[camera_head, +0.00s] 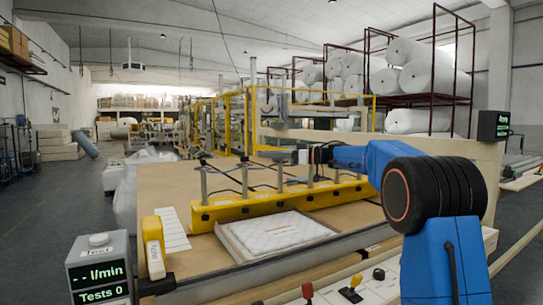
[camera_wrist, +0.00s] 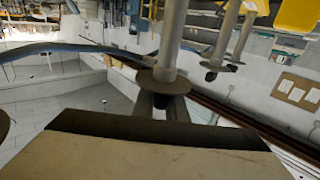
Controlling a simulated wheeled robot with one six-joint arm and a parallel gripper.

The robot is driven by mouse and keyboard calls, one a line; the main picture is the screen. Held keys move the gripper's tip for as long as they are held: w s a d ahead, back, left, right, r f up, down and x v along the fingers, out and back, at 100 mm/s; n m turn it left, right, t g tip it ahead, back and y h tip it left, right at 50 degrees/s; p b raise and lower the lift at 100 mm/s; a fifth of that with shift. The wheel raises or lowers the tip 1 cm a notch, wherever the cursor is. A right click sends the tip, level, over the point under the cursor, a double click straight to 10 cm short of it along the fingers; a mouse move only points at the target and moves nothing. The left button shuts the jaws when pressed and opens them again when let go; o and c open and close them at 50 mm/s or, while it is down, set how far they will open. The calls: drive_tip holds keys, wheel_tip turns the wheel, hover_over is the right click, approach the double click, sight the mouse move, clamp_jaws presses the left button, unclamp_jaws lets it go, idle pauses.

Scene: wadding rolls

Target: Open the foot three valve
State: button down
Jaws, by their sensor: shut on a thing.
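A yellow beam (camera_head: 232,208) carries a row of upright grey posts, each with dark fittings near its top. My gripper (camera_head: 314,154) is at the top of one post (camera_head: 310,172), right of the middle of the row. In the wrist view my gripper (camera_wrist: 160,128) fills the lower part, with a pale finger and dark pad. A grey post with a round collar (camera_wrist: 163,82) stands right beyond the pad. My gripper is shut on a small part at this post, probably its valve; the grip itself is mostly hidden. I cannot tell the post's number or the valve's position.
A white quilted pad in a tray (camera_head: 277,232) lies before the beam. A meter box reading "-- l/min, Tests 0" (camera_head: 99,270) stands at front left, beside a yellow device (camera_head: 153,248). Levers (camera_head: 350,290) line the front edge. Dark hoses run between the posts.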

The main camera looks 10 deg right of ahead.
drive_tip(key=shift+s+a+n+g+y, duration=0.1)
drive_tip(key=shift+s+n+g+y, duration=0.2)
drive_tip(key=shift+n+g, duration=0.6)
drive_tip(key=shift+s+a+n+g+y, duration=0.15)
drive_tip(key=shift+n+g+y, duration=0.25)
drive_tip(key=shift+g, duration=0.75)
drive_tip(key=shift+s+d+n+g+y, duration=0.1)
drive_tip(key=shift+s+n+g+y, duration=0.15)
drive_tip(key=shift+n+g, duration=0.7)
drive_tip(key=shift+r+g, duration=0.1)
drive_tip(key=shift+g, duration=0.2)
drive_tip(key=c, duration=1.8)
unclamp_jaws()
wheel_tip(320, 180, up, 10)
